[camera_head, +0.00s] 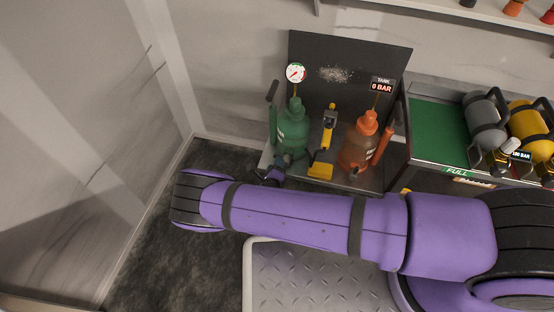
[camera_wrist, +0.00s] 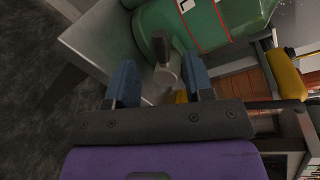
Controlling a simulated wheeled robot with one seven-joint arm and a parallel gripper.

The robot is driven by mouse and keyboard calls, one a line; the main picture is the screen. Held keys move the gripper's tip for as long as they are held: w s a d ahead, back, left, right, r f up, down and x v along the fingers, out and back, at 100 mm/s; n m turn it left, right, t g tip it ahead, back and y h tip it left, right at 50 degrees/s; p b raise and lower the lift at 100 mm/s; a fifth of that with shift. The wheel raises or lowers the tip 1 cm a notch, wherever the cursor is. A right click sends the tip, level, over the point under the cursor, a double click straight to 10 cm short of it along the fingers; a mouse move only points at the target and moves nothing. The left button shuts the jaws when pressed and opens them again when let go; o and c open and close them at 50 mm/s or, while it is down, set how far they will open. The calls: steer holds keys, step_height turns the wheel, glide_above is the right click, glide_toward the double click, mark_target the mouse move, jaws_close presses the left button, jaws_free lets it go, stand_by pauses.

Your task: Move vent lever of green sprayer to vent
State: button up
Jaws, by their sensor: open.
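The green sprayer (camera_head: 291,130) stands upright on the low stand, with a round white gauge (camera_head: 296,73) above it. In the wrist view the lower body of the green sprayer (camera_wrist: 230,20) fills the top. A grey fitting with a short dark lever (camera_wrist: 160,45) sticks out from its base. My gripper (camera_wrist: 160,66) is open, its two blue fingers on either side of the fitting in the picture, with gaps on both sides. I cannot tell how deep the lever sits between them. In the head view my gripper (camera_head: 278,170) is small and partly hidden by my arm, at the sprayer's foot.
An orange sprayer (camera_head: 358,145) with a "0 BAR" tank sign stands to the right. A yellow foot-pump-like piece (camera_head: 322,150) stands between the sprayers. A green-topped bench (camera_head: 437,125) holds grey and yellow cylinders further right. Dark floor (camera_head: 150,235) is free at left.

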steer(key=v, duration=0.6)
stand_by(0.4)
